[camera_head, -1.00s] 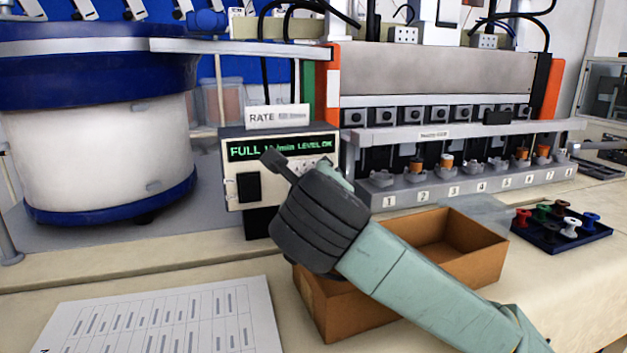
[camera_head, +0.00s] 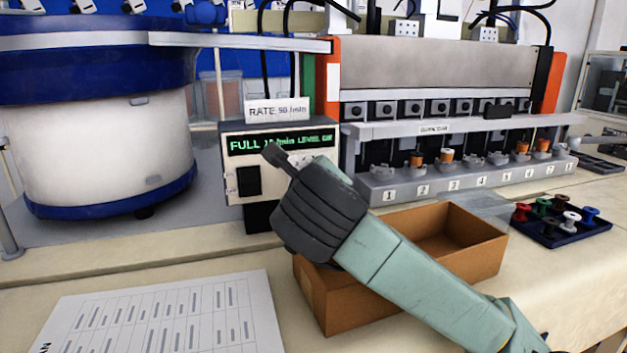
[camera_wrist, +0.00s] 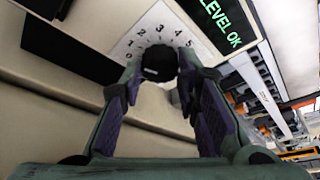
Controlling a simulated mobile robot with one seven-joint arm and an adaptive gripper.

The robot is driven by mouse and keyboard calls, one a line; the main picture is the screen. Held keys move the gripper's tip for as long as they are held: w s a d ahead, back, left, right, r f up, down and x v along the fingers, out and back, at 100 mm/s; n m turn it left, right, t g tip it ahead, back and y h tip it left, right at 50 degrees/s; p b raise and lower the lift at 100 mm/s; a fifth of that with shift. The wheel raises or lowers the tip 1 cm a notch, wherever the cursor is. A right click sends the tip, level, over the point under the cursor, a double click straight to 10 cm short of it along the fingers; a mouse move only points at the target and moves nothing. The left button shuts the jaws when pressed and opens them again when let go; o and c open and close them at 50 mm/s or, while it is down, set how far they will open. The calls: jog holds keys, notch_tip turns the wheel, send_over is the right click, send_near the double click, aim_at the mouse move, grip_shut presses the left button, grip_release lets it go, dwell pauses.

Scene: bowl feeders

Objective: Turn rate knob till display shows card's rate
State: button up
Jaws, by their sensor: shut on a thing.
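The control box (camera_head: 233,185) has a green-lit display (camera_head: 252,145) reading FULL, a blurred rate that looks like a number in the tens per minute, and LEVEL OK. The wrist view shows only LEVEL OK on the display (camera_wrist: 222,22). The rate card (camera_head: 277,110) stands on top of the box and seems to read RATE 50 /min. The black rate knob (camera_wrist: 159,62) sits on a white numbered dial (camera_wrist: 150,30). My gripper (camera_wrist: 160,75) is shut on the knob, one finger on each side. In the head view my gripper hides the knob.
A black switch (camera_head: 248,181) is left of my gripper on the box. A large bowl feeder (camera_head: 100,150) stands at left. An open brown box (camera_head: 345,300) lies under my arm. A printed sheet (camera_head: 165,315) lies in front. A dark tray of spools (camera_head: 545,232) is at right.

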jog(key=shift+c, duration=1.1)
jog(key=shift+b, duration=0.3)
jog(key=m+y+b, duration=0.3)
jog(key=m+b, duration=0.3)
jog(key=m+g+y+b, duration=0.1)
jog(key=m+y+b, duration=0.3)
jog(key=m+b, duration=0.1)
jog(key=d+m+y+b, duration=0.1)
jog(key=m+y+b, duration=0.2)
jog(key=m+b, duration=0.3)
jog(key=shift+w+f+m+g+b, duration=0.2)
jog(key=shift+f+m+g+b, duration=0.15)
jog(key=shift+b, duration=0.55)
jog(key=shift+r, duration=0.15)
